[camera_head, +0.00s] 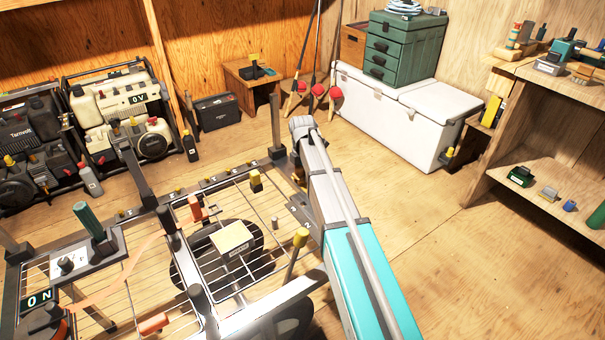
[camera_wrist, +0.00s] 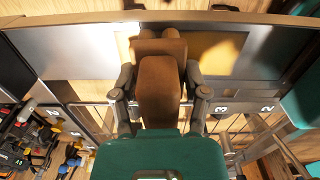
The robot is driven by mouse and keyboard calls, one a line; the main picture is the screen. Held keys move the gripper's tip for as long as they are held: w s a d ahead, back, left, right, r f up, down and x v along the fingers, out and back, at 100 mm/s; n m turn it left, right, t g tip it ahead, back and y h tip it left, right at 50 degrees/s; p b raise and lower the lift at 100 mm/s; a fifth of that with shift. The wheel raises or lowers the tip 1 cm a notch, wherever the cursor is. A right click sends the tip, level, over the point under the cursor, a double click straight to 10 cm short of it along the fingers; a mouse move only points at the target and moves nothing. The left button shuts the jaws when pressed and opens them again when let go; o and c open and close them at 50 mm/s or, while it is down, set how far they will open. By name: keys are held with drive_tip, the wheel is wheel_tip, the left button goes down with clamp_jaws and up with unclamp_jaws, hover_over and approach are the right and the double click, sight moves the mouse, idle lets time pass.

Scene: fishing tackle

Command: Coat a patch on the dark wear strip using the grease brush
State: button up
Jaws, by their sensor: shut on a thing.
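My gripper (camera_wrist: 161,92) is shut on a brown block-like thing (camera_wrist: 160,80), which I take to be the grease brush; its far end lies over a broad grey strip (camera_wrist: 80,55) in the wrist view. I cannot tell whether it touches the strip. The strip looks like the wear strip, and an amber patch (camera_wrist: 220,52) shows on it just right of the brush. A dark green block covers the bottom middle of the wrist view. My gripper cannot be made out in the head view.
A wire-grid frame (camera_head: 268,205) with upright posts stands at the front left, beside my arm. Machines (camera_head: 125,105) stand at the back left. A white chest (camera_head: 385,115) bears a green drawer cabinet (camera_head: 405,30). Shelves (camera_head: 555,185) stand right. Floor at the lower right is clear.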

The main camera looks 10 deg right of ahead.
drive_tip(key=shift+s+d, duration=0.25)
drive_tip(key=shift+s, duration=0.35)
drive_tip(key=shift+s+d, duration=0.3)
drive_tip(key=shift+s, duration=0.35)
drive_tip(key=shift+s+d, duration=0.25)
drive_tip(key=shift+s, duration=0.35)
drive_tip(key=shift+s+d, duration=0.25)
drive_tip(key=shift+s, duration=0.4)
drive_tip(key=shift+s+d, duration=0.3)
drive_tip(key=shift+s, duration=0.3)
drive_tip(key=shift+s+d, duration=0.25)
drive_tip(key=shift+s, duration=0.4)
drive_tip(key=shift+w+r+p, duration=0.1)
drive_tip(key=shift+r+p, duration=2.85)
drive_tip(key=shift+p, duration=0.1)
drive_tip(key=shift+r, duration=0.1)
drive_tip(key=shift+r+p, duration=1.45)
drive_tip(key=shift+p, duration=0.05)
drive_tip(key=shift+f, duration=0.1)
